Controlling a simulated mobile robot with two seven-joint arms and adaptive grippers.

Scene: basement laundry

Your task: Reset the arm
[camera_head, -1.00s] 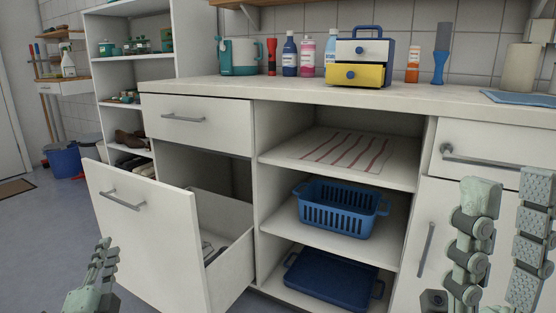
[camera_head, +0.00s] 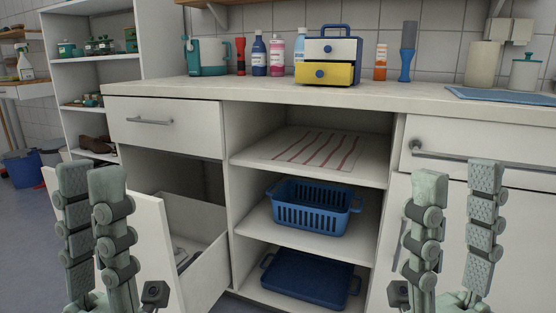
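My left gripper (camera_head: 92,190) stands upright at the lower left, in front of the pulled-out lower drawer (camera_head: 151,240). Its two fingers are close together at the tips, with no object visible between them. My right gripper (camera_head: 457,185) stands upright at the lower right, in front of the right cabinet door (camera_head: 379,270). Its two fingers are apart and nothing is between them. Both grippers are nearer to me than the cabinet.
The lower left drawer juts out toward me. The open shelves hold a striped cloth (camera_head: 311,150), a blue basket (camera_head: 312,208) and a dark blue tray (camera_head: 308,280). On the countertop (camera_head: 250,88) are bottles (camera_head: 276,56), a yellow-and-white drawer box (camera_head: 328,62) and a canister (camera_head: 525,72).

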